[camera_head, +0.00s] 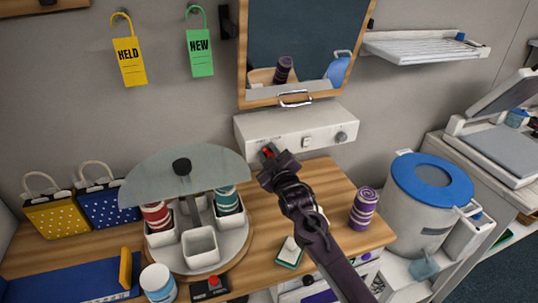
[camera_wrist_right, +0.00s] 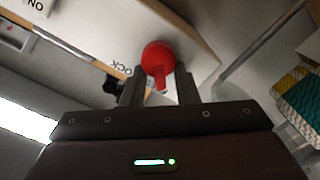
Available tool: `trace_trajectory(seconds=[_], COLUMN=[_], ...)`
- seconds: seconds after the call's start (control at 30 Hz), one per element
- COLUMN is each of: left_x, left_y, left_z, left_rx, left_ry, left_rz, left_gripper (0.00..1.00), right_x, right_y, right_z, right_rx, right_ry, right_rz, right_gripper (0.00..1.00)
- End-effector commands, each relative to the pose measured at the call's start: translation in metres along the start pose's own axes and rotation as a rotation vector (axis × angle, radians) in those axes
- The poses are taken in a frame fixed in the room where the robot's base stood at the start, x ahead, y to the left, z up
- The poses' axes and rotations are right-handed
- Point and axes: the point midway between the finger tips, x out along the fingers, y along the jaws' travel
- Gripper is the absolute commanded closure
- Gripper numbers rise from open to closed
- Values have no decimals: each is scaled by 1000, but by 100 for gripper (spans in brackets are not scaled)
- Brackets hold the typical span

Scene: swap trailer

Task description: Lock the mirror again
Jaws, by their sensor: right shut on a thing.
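The mirror (camera_head: 300,30) hangs on the wall in a wooden frame, with a metal handle (camera_head: 295,99) at its lower edge. Below it is a white box (camera_head: 270,127) with a small switch (camera_head: 306,142) and a round grey knob (camera_head: 341,137). My right gripper (camera_head: 268,153) is at the box's lower left front, shut on a red knob (camera_wrist_right: 158,55). In the right wrist view the gripper's fingers (camera_wrist_right: 160,90) are on both sides of the red knob's stem. Partly hidden lettering that seems to read LOCK is beside it. My left gripper is not in view.
A turntable with white cups (camera_head: 200,244) and a clear half-round cover (camera_head: 150,175) stands left of my right arm. A striped purple roll (camera_head: 364,208) stands to its right. A blue-lidded bin (camera_head: 432,180) is at the right.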

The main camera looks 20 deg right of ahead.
Motion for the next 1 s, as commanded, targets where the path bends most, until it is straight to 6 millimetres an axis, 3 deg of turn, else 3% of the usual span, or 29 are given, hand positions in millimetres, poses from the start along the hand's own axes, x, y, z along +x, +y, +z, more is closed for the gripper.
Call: trace_trajectory(seconds=[0.37,1.0], left_x=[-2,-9], left_y=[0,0], left_z=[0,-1], left_rx=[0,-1], left_ry=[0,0], left_rz=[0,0], left_gripper=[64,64], right_x=[0,0], right_y=[2,9], right_z=[1,6], right_rx=[126,710], right_ry=[-4,-7], right_rz=[-1,-2], right_gripper=[96,96])
